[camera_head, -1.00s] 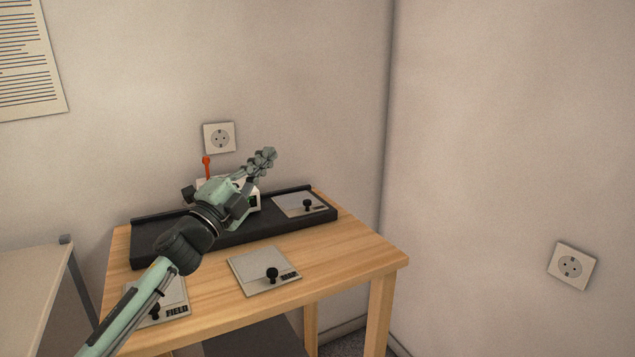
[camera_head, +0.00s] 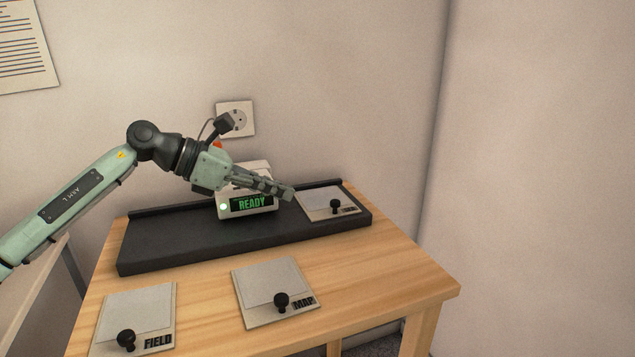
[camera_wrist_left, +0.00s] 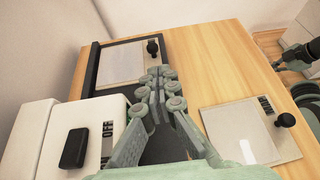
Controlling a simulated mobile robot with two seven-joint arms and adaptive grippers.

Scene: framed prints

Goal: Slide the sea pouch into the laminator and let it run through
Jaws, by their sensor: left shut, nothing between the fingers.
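The white laminator (camera_head: 258,173) stands on a long black bed (camera_head: 165,245), and its green display reads READY. A pale pouch plate with a black knob (camera_head: 318,204) lies on the bed to the laminator's right; its label is too small to read. It also shows in the left wrist view (camera_wrist_left: 115,65). My left gripper (camera_head: 287,193) is shut and empty, its fingers in front of the laminator's upper part and pointing toward that plate. In the left wrist view the laminator (camera_wrist_left: 35,130) is left of the fingers (camera_wrist_left: 160,78).
The MAP pouch (camera_head: 265,285) and the FIELD pouch (camera_head: 140,305), each with a black knob, lie on the wooden table (camera_head: 390,275) in front of the bed. A wall socket (camera_head: 235,118) is behind the laminator. The table's right front is clear.

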